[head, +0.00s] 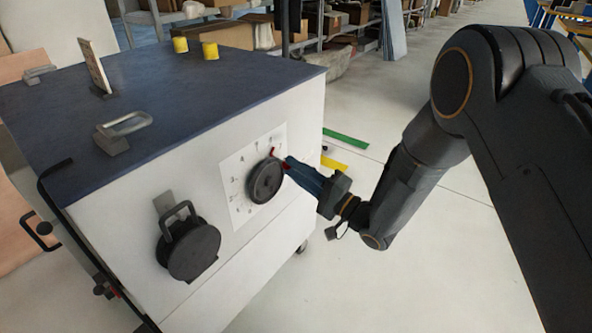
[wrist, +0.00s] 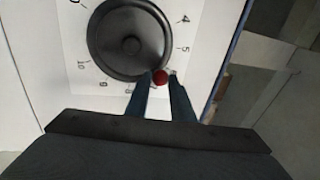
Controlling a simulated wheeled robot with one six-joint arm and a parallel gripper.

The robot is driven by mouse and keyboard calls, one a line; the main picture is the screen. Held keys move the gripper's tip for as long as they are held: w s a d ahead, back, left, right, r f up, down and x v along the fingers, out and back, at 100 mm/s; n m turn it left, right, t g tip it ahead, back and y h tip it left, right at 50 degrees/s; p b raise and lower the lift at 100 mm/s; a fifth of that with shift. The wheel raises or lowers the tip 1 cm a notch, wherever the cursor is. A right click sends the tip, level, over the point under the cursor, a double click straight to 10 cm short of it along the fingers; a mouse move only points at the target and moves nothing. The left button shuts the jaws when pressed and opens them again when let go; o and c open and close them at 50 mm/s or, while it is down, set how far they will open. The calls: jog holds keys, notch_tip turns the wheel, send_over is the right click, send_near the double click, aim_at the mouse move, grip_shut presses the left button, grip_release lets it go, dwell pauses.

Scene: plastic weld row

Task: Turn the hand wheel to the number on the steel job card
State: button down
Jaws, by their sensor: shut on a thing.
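The dark round hand wheel (head: 266,180) is on the white front of a cabinet, over a white dial sheet (head: 238,205) with numbers around it. In the wrist view the wheel (wrist: 130,42) fills the upper middle, with a red knob (wrist: 160,77) at its rim. My gripper (head: 287,164) reaches in from the right at the wheel's upper right rim. In the wrist view its blue fingers (wrist: 161,80) are shut on the red knob. A small red mark (head: 272,152) shows above the wheel. A thin upright plate (head: 95,67) stands on the cabinet top; no number is legible on it.
A dark round part with a handle (head: 189,245) sticks out of the front, left of the wheel. The dark cabinet top (head: 215,100) carries a metal handle (head: 124,129) and two yellow cylinders (head: 210,50). Open floor (head: 430,240) lies right of the cabinet.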

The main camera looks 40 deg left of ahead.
jog(key=c, duration=1.5)
grip_release()
jog(key=shift+c, duration=0.2)
jog(key=v, duration=0.7)
jog(key=shift+d+f, duration=0.15)
jog(key=shift+d, duration=0.25)
